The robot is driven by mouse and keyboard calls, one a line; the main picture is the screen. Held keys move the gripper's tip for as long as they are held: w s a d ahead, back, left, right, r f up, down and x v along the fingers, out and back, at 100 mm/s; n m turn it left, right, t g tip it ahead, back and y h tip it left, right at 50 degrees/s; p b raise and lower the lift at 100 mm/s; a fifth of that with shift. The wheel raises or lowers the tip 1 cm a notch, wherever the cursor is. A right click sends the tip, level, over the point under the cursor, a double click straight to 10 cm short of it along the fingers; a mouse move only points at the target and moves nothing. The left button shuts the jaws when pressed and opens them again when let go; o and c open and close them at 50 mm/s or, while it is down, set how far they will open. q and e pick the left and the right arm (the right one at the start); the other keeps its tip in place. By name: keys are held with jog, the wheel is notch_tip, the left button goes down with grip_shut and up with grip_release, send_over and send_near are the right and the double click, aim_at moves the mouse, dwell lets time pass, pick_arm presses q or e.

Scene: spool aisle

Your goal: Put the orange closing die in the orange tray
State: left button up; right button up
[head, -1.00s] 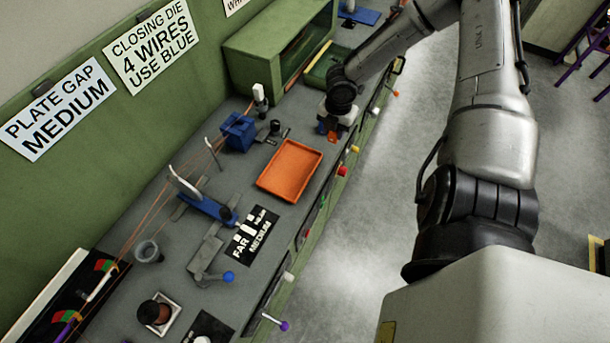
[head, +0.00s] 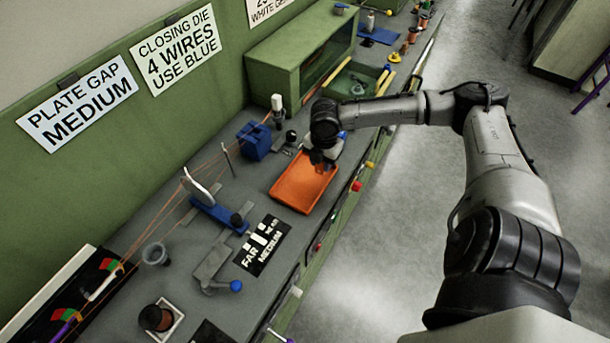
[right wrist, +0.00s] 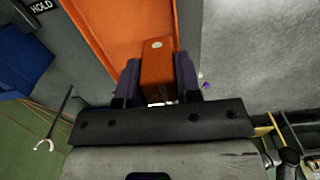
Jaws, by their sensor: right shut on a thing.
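The orange tray (head: 303,186) lies on the grey bench in the head view. Its orange floor and rim also show in the right wrist view (right wrist: 110,28). My right gripper (head: 322,163) is over the far end of the tray in the head view. In the right wrist view my right gripper (right wrist: 156,85) is shut on the orange closing die (right wrist: 157,65), an orange block with a small pale spot on it. The die appears over the tray near its edge; I cannot tell its height or whether it touches. My left gripper is not in view.
A blue block (head: 253,140) stands left of the tray. A green cabinet (head: 300,55) is behind it. A blue fixture (head: 218,213) and a black FAR/MEDIUM card (head: 262,246) lie nearer. The bench's front edge runs close along the tray's right side.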

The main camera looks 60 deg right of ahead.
jog(key=w+f, duration=0.1)
jog(key=w+a+f, duration=0.1)
jog(key=w, duration=0.1)
jog(key=w+f, duration=0.1)
jog(key=shift+w+a+b, duration=0.3)
jog(key=shift+w+a, duration=0.05)
jog(key=shift+a, duration=0.05)
jog(key=shift+f+b, duration=0.4)
jog(key=shift+f, duration=1.6)
jog(key=shift+f, duration=0.1)
jog(key=o, duration=1)
